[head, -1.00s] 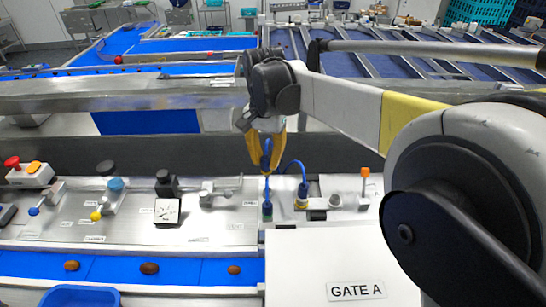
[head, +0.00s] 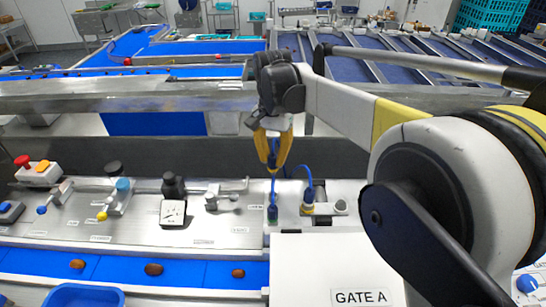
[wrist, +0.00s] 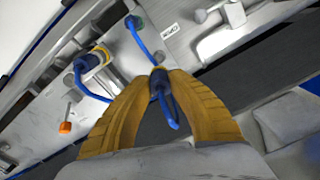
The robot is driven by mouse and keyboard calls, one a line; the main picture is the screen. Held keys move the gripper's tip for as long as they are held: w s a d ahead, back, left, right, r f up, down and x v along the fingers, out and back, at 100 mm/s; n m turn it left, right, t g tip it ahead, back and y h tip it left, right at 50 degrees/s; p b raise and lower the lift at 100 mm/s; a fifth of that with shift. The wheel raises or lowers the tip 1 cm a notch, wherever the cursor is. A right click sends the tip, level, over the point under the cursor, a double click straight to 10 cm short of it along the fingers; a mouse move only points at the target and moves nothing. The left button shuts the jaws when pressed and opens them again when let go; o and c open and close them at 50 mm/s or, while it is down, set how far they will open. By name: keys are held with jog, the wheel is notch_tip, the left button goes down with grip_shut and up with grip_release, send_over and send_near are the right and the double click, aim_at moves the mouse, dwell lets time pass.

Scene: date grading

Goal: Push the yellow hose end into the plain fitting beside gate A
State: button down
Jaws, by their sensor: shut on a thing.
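My gripper (head: 273,163), with yellow fingers, is shut on a dark blue hose collar (wrist: 158,84) above the bench. A thin blue hose runs from it down to a dark, green-edged fitting (head: 272,212) on the panel. The GATE A label (head: 361,297) is on the white cover in front. I cannot pick out the plain fitting with certainty.
A blue belt (head: 200,268) with several dates runs along the front left. A dial (head: 173,212), levers and a red button (head: 22,161) stand on the panel at left. An orange-tipped lever (wrist: 65,127) shows in the wrist view. A dark wall rises behind the panel.

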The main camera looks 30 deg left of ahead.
aim_at(273, 174)
jog(key=shift+f+b, duration=1.75)
jog(key=shift+f, duration=1)
jog(key=shift+f, duration=0.15)
jog(key=shift+f+b, duration=0.7)
jog(key=shift+f, duration=0.25)
jog(key=shift+f+b, duration=1.15)
jog(key=shift+f, duration=0.25)
dwell(0.3)
jog(key=c, duration=2)
grip_release()
jog(key=o, duration=0.8)
jog(key=shift+o, duration=0.5)
